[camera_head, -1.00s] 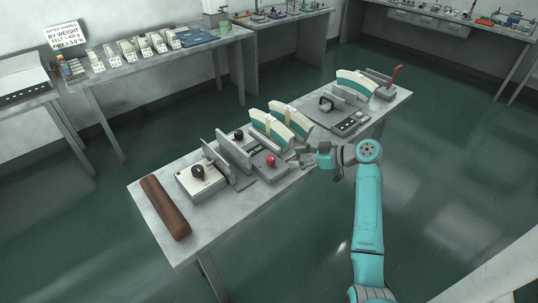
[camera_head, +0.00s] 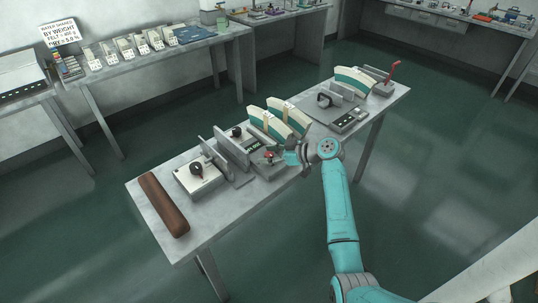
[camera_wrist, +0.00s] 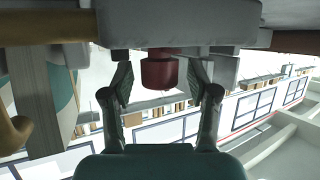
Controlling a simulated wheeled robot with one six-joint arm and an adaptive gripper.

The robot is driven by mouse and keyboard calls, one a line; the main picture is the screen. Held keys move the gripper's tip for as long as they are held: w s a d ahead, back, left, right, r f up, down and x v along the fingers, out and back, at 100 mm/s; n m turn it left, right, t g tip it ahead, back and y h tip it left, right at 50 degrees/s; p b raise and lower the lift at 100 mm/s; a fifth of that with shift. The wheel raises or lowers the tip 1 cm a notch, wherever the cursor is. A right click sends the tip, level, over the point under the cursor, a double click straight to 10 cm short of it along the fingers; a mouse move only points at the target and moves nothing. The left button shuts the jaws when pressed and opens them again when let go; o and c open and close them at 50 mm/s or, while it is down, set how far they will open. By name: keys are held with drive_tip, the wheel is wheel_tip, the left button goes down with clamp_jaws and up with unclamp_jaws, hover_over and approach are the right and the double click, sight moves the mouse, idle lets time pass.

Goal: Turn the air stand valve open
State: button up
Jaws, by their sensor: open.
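A red knob (camera_head: 268,154) sits on a grey block-shaped stand on the front side of the long table, and I take it for the air stand valve; no label is readable. In the wrist view the red knob (camera_wrist: 159,73) hangs from a pale grey body (camera_wrist: 180,25). My gripper (camera_head: 279,156) is beside the knob, at the table's front edge. In the wrist view my gripper (camera_wrist: 160,85) is open, its two fingers on either side of the knob with gaps showing. The arm's end partly hides the stand in the head view.
Upright grey plates (camera_head: 232,150) and a black-knobbed box (camera_head: 200,175) stand to the left. Cream and green curved pieces (camera_head: 280,120) stand behind. A brown roll (camera_head: 163,205) lies at the left end. A red lever (camera_head: 391,72) rises at the far right.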

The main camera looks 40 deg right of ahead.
clamp_jaws()
drive_tip(key=shift+m+h, duration=0.4)
drive_tip(key=m+t+h, duration=0.1)
drive_tip(key=m+h, duration=0.1)
drive_tip(key=h, duration=0.1)
drive_tip(key=shift+a+m, duration=0.15)
drive_tip(key=shift+m, duration=0.25)
drive_tip(key=m+h, duration=0.5)
drive_tip(key=h, duration=0.1)
drive_tip(key=shift+h, duration=0.3)
drive_tip(key=m+g+h, duration=0.1)
drive_tip(key=m+h, duration=0.1)
drive_tip(key=m+g+h, duration=0.1)
drive_tip(key=m+h, duration=0.2)
drive_tip(key=shift+m+g, duration=0.3)
drive_tip(key=shift+g, duration=0.1)
drive_tip(key=shift+m+g+h, duration=1.4)
drive_tip(key=shift+m+g, duration=0.4)
drive_tip(key=shift+g, duration=0.1)
drive_tip(key=shift+f, duration=0.15)
